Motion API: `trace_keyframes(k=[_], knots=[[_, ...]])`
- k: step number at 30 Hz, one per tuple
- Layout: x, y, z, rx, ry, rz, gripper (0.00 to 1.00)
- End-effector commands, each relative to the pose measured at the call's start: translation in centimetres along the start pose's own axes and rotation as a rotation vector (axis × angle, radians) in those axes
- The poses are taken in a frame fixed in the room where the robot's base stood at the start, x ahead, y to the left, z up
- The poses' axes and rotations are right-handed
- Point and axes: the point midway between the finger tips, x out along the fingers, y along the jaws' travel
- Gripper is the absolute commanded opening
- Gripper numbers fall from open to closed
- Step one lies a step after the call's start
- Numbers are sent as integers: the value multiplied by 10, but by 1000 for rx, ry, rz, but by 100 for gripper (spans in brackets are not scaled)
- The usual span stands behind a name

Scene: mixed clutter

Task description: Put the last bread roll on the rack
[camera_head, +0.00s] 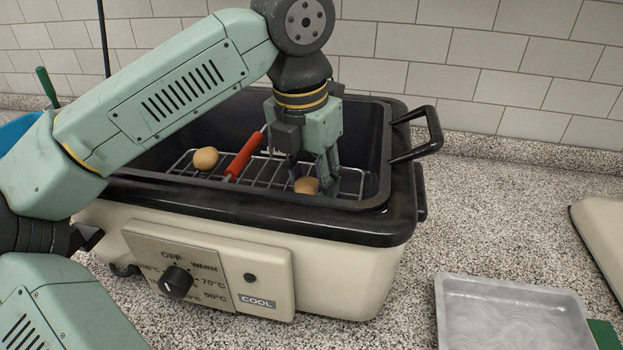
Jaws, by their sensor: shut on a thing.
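A wire rack (268,174) lies inside the black pan of a cream roaster (345,265). One round tan bread roll (205,158) rests on the left part of the rack. A second bread roll (306,185) is at the right part of the rack, down at my gripper (312,182). My gripper points down into the pan and is shut on this roll. The roll's lower edge is hidden by the pan's front rim, so I cannot tell whether it touches the rack.
A red-handled tool (244,157) lies across the rack between the rolls. The black pan's raised handle (430,127) stands at the right. An empty-looking grey tray (512,312) is on the speckled counter at lower right. A beige object (605,235) sits at the right edge.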

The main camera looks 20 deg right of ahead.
Motion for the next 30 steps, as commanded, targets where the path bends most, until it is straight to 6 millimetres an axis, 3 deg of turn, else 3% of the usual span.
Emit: trace_keyframes(k=[2, 3, 11, 24, 30], knots=[[4, 0, -1, 0, 1, 0, 7], [3, 0, 0, 0, 0, 0, 39], [2, 0, 0, 0, 1, 0, 56], [-6, 0, 1, -1, -1, 1, 58], [-43, 1, 1, -2, -1, 3, 58]])
